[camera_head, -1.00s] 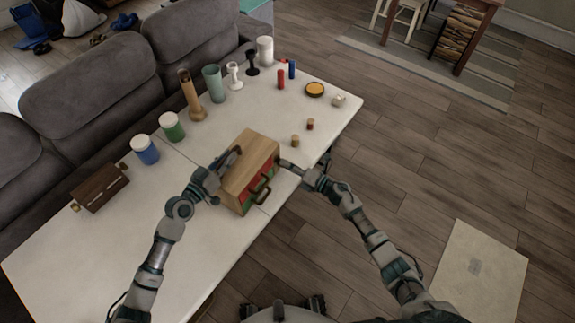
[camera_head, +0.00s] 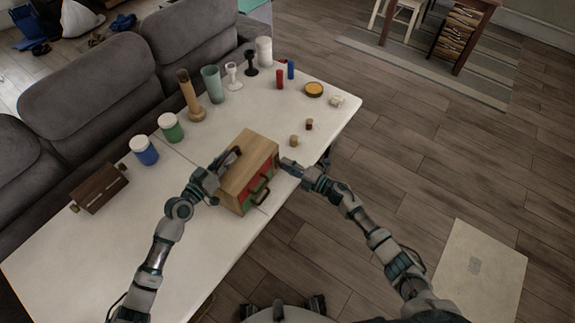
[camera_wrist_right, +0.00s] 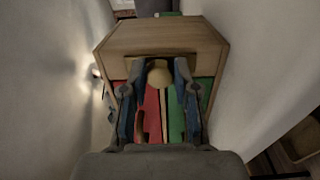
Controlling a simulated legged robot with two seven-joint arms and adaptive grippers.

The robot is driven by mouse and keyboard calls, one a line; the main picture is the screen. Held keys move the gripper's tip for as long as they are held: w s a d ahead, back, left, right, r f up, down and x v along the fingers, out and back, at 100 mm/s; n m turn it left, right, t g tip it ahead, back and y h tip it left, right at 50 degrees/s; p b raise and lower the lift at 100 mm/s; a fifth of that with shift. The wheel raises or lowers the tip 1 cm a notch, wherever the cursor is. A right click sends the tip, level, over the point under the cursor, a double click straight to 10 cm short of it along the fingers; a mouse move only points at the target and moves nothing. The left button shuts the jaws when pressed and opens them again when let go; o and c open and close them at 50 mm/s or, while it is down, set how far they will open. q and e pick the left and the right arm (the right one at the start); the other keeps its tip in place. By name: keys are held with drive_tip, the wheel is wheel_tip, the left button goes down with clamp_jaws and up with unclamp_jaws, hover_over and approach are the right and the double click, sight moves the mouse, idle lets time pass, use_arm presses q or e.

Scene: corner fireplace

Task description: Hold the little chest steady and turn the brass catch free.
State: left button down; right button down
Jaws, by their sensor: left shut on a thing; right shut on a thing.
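The little chest (camera_head: 245,160) is a wooden box with red and green panels and a dark handle (camera_head: 261,190). It stands upright on the white table. My left gripper (camera_head: 228,163) is shut on its left side; the fingertips' contact is partly hidden. My right gripper (camera_head: 284,163) is at its right side. In the right wrist view, the fingers (camera_wrist_right: 159,88) are on either side of a rounded tan-yellow piece, the brass catch (camera_wrist_right: 160,74), just below the wooden top edge of the chest (camera_wrist_right: 160,38). The catch is hidden in the head view.
Jars with blue (camera_head: 145,150) and green (camera_head: 171,127) bands and a dark wooden box (camera_head: 98,188) stand left on the table (camera_head: 130,245). Cups and several small pieces stand at the back. A grey sofa (camera_head: 90,80) lines the far side.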

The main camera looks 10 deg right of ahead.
use_arm(q)
drive_tip(key=shift+a, duration=0.15)
use_arm(e)
drive_tip(key=shift+d+f, duration=0.35)
drive_tip(key=shift+f, duration=0.05)
drive_tip(key=c, duration=1)
unclamp_jaws()
drive_tip(key=shift+o, duration=0.7)
drive_tip(key=shift+a+r, duration=0.15)
drive_tip(key=shift+a, duration=0.05)
use_arm(q)
drive_tip(key=shift+d, duration=0.2)
use_arm(e)
drive_tip(key=v, duration=1.2)
drive_tip(key=shift+a, duration=0.1)
use_arm(q)
drive_tip(key=c, duration=1.1)
unclamp_jaws()
drive_tip(key=shift+o, duration=0.2)
